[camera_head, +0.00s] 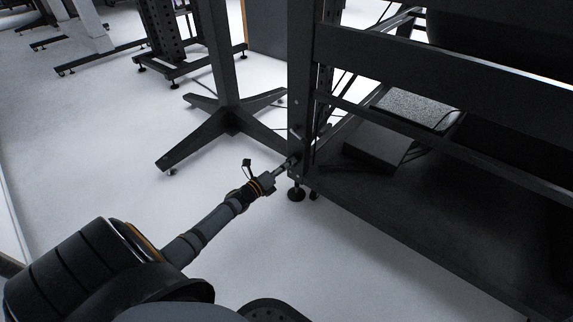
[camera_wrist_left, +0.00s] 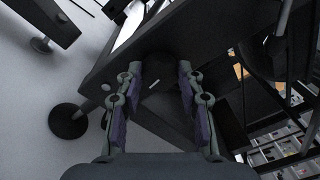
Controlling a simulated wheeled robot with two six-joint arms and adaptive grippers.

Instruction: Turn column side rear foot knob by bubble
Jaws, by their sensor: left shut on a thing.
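My left gripper (camera_head: 290,162) reaches in from the left and meets the lower corner post of the dark metal frame (camera_head: 301,120), just above a round black foot (camera_head: 296,194). In the left wrist view, the two fingers of this gripper (camera_wrist_left: 158,78) stand apart on either side of a dark round knob (camera_wrist_left: 154,72) with a short pale mark, and are shut on it. The knob itself is hidden in the head view. A round black foot pad (camera_wrist_left: 72,121) rests on the floor to the left of the fingers. I cannot make out a bubble level.
A pedestal with a splayed base (camera_head: 232,115) stands left of the frame. A dark box (camera_head: 380,147) lies on the frame's lower shelf (camera_head: 420,215). White floor (camera_head: 120,150) is free to the left.

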